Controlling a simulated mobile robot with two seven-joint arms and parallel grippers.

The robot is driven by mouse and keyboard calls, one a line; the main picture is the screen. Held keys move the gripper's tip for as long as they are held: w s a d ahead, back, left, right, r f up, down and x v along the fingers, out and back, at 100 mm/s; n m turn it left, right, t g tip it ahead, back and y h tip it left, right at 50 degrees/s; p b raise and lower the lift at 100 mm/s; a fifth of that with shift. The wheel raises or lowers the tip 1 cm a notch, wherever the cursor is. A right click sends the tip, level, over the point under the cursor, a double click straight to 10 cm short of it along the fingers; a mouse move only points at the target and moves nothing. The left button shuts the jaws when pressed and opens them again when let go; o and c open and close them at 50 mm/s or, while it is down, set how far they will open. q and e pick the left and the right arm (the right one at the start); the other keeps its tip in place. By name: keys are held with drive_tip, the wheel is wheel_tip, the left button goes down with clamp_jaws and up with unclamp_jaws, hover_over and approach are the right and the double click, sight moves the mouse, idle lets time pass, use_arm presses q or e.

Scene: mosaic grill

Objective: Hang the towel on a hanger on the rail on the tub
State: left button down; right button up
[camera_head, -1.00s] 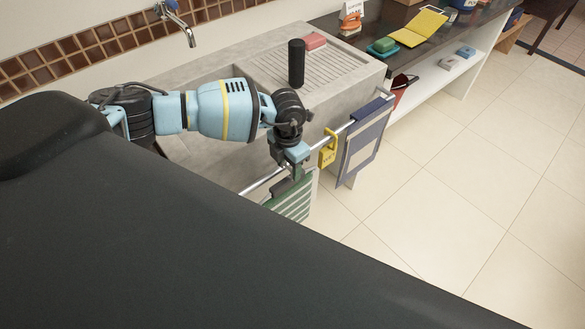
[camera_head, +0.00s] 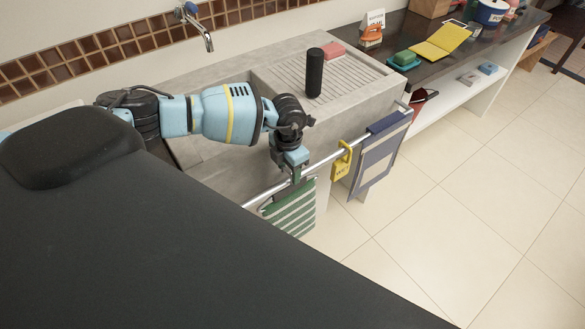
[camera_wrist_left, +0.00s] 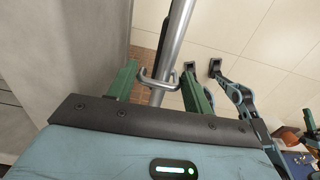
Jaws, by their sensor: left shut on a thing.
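My left gripper (camera_head: 298,176) is shut at the silver rail (camera_head: 322,162) along the front of the grey tub (camera_head: 210,165). A green-and-white striped towel (camera_head: 292,212) hangs just below it, its lower part behind my black body. In the left wrist view my green gripper fingers (camera_wrist_left: 160,88) stand on either side of a bent silver piece (camera_wrist_left: 150,76), apparently the hanger's hook, at the rail (camera_wrist_left: 178,30). The view does not show clearly whether the hook bears on the rail.
A blue towel with a pale panel (camera_head: 376,158) hangs on the rail's right part, beside a yellow tag (camera_head: 341,161). A black cylinder (camera_head: 314,72) and a red soap (camera_head: 334,50) are on the tub. Floor in front is clear.

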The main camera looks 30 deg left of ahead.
use_arm(q)
drive_tip(key=shift+s+d+f, duration=0.15)
drive_tip(key=shift+d+f, duration=0.15)
drive_tip(key=shift+f, duration=0.7)
use_arm(e)
drive_tip(key=shift+s+f, duration=0.4)
drive_tip(key=shift+f, duration=0.05)
use_arm(q)
drive_tip(key=shift+d, duration=0.1)
use_arm(e)
drive_tip(key=shift+d, duration=0.2)
